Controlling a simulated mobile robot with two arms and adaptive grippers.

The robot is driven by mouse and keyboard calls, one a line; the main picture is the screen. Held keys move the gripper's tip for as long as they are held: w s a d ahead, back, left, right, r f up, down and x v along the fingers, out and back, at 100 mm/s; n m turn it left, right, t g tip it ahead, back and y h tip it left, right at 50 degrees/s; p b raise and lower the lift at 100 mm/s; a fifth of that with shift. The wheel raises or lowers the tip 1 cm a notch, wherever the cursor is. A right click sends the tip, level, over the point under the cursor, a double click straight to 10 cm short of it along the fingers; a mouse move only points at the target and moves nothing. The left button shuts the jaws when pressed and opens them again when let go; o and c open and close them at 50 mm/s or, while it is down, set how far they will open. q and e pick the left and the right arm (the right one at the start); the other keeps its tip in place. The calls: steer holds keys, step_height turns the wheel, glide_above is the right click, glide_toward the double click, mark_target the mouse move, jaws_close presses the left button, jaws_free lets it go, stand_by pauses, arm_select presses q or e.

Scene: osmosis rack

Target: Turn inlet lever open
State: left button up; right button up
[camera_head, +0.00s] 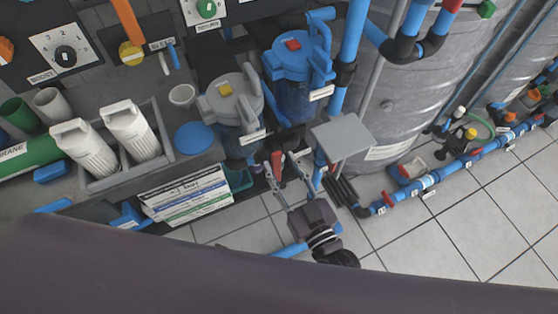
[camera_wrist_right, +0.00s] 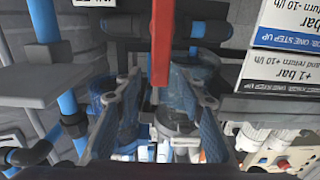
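The red inlet lever (camera_head: 277,163) hangs below the filter housings in the head view. In the right wrist view the red lever (camera_wrist_right: 161,45) comes down from the top middle, upright. My right gripper (camera_head: 287,162) is open, and its two fingers lie on either side of the lever in the head view. In the right wrist view the open fingers (camera_wrist_right: 160,100) show a wide gap, with the lever's lower end between them. I see no finger pressing on the lever. My left gripper is not in view.
A grey filter housing (camera_head: 234,104) and a blue one (camera_head: 293,62) stand just above. A grey square plate (camera_head: 343,136) on a post is close on the right. A label board (camera_head: 187,196) is at left. Blue floor pipes (camera_head: 447,170) and tanks are at right; tiled floor (camera_head: 430,240) is open.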

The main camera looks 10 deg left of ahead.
steer(key=shift+x, duration=1)
steer(key=shift+c, duration=0.4)
jaws_close()
